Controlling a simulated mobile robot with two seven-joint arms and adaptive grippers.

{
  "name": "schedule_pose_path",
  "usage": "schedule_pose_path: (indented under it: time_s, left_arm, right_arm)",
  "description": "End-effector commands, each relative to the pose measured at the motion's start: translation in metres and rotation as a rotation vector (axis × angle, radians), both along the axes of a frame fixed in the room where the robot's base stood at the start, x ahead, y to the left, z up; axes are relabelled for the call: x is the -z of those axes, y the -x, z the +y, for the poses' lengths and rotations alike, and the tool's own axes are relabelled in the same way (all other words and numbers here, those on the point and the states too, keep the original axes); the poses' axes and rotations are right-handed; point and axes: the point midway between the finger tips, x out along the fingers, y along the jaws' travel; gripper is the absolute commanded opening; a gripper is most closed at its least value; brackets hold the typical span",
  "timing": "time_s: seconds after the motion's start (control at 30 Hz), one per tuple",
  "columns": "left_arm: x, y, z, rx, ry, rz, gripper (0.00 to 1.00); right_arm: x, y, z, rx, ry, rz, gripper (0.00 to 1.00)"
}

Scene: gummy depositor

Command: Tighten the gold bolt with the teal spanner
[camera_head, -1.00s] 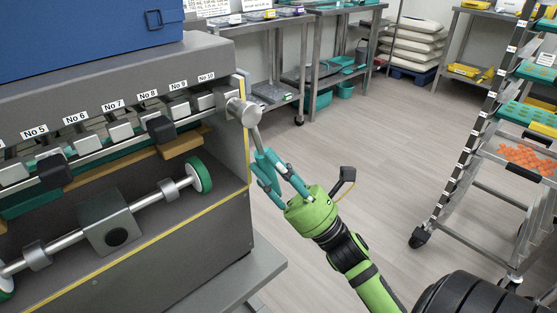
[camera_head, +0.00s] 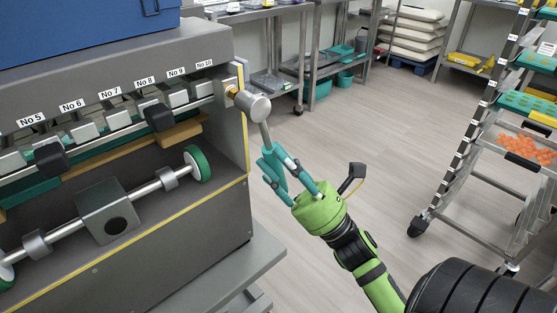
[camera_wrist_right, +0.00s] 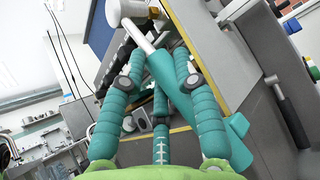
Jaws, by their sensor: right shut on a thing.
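The spanner has a round silver head (camera_head: 255,105), a silver shaft and a teal handle. My right gripper (camera_head: 268,165) is shut on the teal handle, with the head tilted up beyond the fingers. In the right wrist view, the teal handle (camera_wrist_right: 168,72) runs between the fingers and the silver head (camera_wrist_right: 124,10) is at the top edge. The gold bolt (camera_head: 232,92) shows at the machine's right end, just left of the spanner head. The head overlaps part of the bolt, and I cannot tell whether they touch. My left gripper is not in view.
The grey depositor machine (camera_head: 215,225) with numbered blocks and a green-ended shaft fills the left. A steel ledge (camera_head: 240,275) juts below it. A rack with trays (camera_head: 455,170) stands at the right, steel tables behind. The floor between is clear.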

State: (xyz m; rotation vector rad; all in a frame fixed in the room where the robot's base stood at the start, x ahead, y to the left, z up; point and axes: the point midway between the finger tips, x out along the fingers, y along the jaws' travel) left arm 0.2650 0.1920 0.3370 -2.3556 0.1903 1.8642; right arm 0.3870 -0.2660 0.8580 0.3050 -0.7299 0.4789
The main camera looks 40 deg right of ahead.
Motion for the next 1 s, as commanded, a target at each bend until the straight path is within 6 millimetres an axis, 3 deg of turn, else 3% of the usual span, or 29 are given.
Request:
schedule_pose_path:
  time_s: [0.53, 0.87, 1.0]
  left_arm:
    - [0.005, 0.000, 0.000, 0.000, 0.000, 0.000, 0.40]
    - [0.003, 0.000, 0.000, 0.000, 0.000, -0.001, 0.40]
    - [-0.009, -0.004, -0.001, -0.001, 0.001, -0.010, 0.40]
  right_arm:
    - [-0.001, 0.040, -0.003, -0.001, 0.000, -0.002, 0.00]
    - [0.003, 0.037, 0.000, 0.008, -0.006, -0.001, 0.00]
    - [0.027, 0.017, 0.024, 0.072, -0.022, 0.004, 0.00]
